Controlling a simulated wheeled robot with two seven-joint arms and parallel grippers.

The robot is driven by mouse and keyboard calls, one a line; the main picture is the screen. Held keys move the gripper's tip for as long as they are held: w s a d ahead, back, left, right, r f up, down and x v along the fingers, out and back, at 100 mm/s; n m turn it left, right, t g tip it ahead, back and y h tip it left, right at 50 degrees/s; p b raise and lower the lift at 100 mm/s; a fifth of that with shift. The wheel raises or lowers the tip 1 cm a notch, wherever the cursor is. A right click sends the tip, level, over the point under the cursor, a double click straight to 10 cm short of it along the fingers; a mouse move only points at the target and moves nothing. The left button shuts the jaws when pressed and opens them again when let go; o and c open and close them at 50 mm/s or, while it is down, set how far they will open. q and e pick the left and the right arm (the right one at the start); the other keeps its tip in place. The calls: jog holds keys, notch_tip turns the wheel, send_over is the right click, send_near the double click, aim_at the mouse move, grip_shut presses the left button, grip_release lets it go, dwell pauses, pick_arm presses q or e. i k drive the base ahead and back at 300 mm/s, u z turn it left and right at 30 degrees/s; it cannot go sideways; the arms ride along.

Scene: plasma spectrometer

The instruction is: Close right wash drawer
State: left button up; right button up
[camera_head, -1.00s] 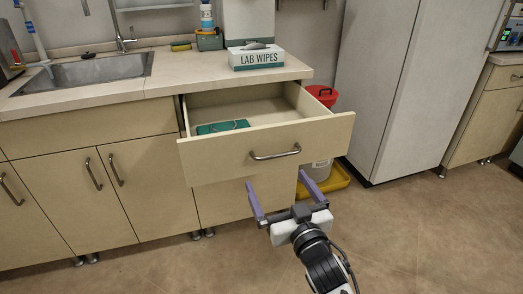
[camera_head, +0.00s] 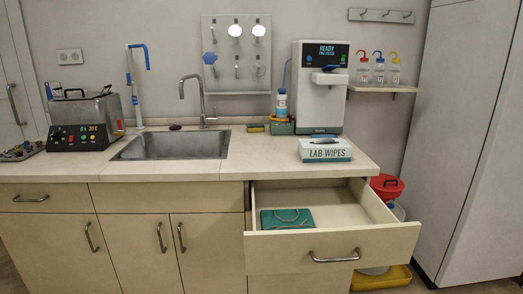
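The right wash drawer (camera_head: 290,256) stands pulled out below the right end of the counter. Its front panel carries a horizontal metal bar handle (camera_head: 335,257). Inside the drawer, toward the left, lies a flat green item (camera_head: 287,218) with a thin curved piece on top. Neither of my grippers shows in the head view now, so I cannot tell their state or how far they are from the drawer.
A lab wipes box (camera_head: 325,150) sits on the counter above the drawer. A sink (camera_head: 172,146) is to its left. A red-lidded bin (camera_head: 386,186) and yellow tray (camera_head: 381,279) stand right of the drawer. A tall pale cabinet (camera_head: 470,140) is further right.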

aim_at(355, 230)
jog(key=k, duration=0.5)
jog(key=z, duration=1.55)
jog(key=i, duration=1.15)
jog(key=u, duration=0.6)
